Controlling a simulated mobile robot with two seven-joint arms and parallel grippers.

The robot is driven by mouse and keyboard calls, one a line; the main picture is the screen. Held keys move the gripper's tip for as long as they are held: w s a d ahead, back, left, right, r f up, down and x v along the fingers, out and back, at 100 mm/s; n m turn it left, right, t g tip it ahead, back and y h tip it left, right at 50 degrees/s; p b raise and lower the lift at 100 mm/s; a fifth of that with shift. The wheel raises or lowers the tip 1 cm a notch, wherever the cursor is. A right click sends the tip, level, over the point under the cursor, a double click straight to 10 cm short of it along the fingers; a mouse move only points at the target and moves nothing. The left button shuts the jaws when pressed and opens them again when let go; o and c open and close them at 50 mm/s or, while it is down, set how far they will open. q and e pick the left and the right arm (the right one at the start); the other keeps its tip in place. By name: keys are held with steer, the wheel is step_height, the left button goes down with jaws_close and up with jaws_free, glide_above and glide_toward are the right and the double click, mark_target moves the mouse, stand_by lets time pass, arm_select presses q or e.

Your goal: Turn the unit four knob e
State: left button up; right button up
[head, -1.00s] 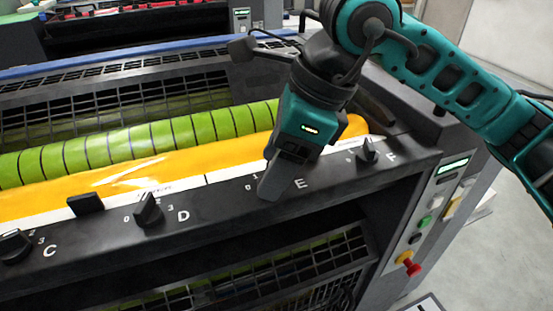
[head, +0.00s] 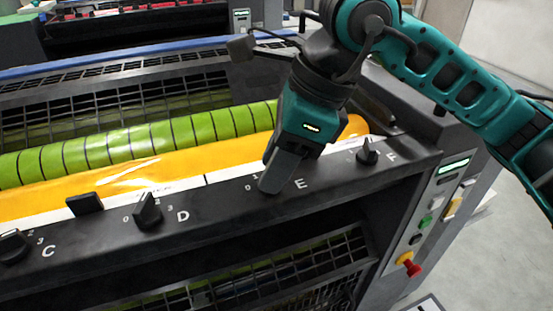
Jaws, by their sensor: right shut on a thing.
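The knob position marked E is on the black front rail (head: 225,208) of the ink unit, just left of the letter E. My right gripper (head: 270,188) comes down from above onto that spot. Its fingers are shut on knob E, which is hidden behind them. Part of the printed scale shows left of the fingers. My left gripper is not in view.
Knob F (head: 367,152) stands to the right on the same rail, knob D (head: 147,210) and knob C (head: 14,245) to the left. A yellow ink roller (head: 130,180) lies behind the rail. A side panel has a red button (head: 413,269).

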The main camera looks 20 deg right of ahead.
steer(key=shift+f+n+g+b, duration=0.1)
steer(key=shift+n+g+b, duration=0.2)
steer(key=shift+n+b, duration=0.4)
steer(key=shift+w+n, duration=0.1)
steer(key=shift+n, duration=0.4)
steer(key=n+g+b, duration=0.1)
steer(key=n, duration=0.1)
steer(key=shift+w+n, duration=0.1)
steer(key=shift+n, duration=0.2)
steer(key=n+g+b, duration=0.1)
steer(key=n+g, duration=0.1)
steer(key=n, duration=0.2)
steer(key=shift+w, duration=0.15)
steer(key=shift+n, duration=0.3)
steer(key=o, duration=1)
steer(key=shift+o, duration=0.2)
